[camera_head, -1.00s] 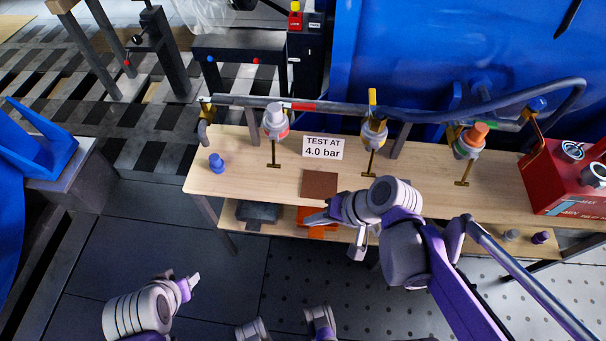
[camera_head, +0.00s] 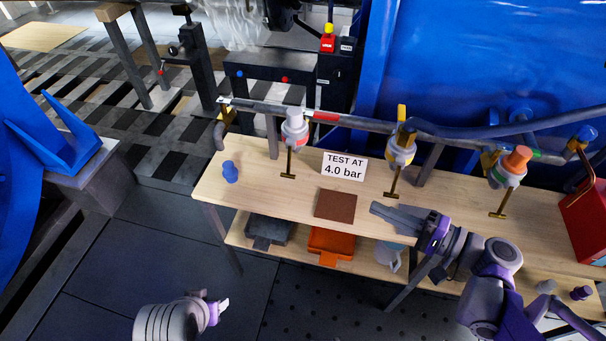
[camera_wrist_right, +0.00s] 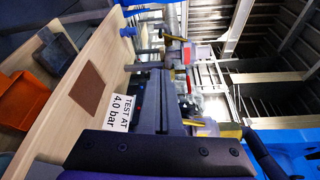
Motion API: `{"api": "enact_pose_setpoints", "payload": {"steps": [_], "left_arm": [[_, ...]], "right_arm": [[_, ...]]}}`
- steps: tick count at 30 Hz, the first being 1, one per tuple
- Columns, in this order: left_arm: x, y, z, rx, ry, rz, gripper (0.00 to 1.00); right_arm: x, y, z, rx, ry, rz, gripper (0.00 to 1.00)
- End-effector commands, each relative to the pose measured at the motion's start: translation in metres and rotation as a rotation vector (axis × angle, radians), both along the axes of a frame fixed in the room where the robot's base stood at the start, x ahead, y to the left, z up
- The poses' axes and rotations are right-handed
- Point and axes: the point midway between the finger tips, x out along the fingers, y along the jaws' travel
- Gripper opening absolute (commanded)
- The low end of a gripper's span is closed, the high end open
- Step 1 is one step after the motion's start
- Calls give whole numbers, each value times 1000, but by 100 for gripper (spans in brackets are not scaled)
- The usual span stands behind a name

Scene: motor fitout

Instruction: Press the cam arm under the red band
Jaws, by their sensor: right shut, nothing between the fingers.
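The red band (camera_head: 321,116) is on the grey pipe (camera_head: 262,108) above the bench. Just left of it is a white-capped valve (camera_head: 294,128) with a red ring. A brass T-ended arm (camera_head: 289,163) hangs below that valve. My right gripper (camera_head: 376,208) is shut and empty, over the bench just right of the brown square, apart from the arm and lower right of it. Its dark fingers (camera_wrist_right: 160,100) also show in the right wrist view, pointing up the picture. My left gripper (camera_head: 222,305) is low, away from the bench; its jaw state is unclear.
A second valve (camera_head: 401,147) and an orange-capped valve (camera_head: 512,165) have similar hanging arms. A sign (camera_head: 343,167) stands behind the brown square (camera_head: 336,205). A blue knob (camera_head: 230,171) is at the left. A red box (camera_head: 585,220) is at the right.

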Motion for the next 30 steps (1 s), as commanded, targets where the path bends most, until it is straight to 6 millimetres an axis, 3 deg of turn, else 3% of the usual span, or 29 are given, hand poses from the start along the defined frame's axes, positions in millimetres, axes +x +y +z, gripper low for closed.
{"api": "enact_pose_setpoints", "payload": {"steps": [8, 30], "left_arm": [[0, 0, -3, 0, 1, 0, 50], [1, 0, -22, 0, 8, 0, 50]], "right_arm": [[12, 17, -2, 1, 1, 4, 0], [104, 140, -12, 0, 2, 5, 0]]}}
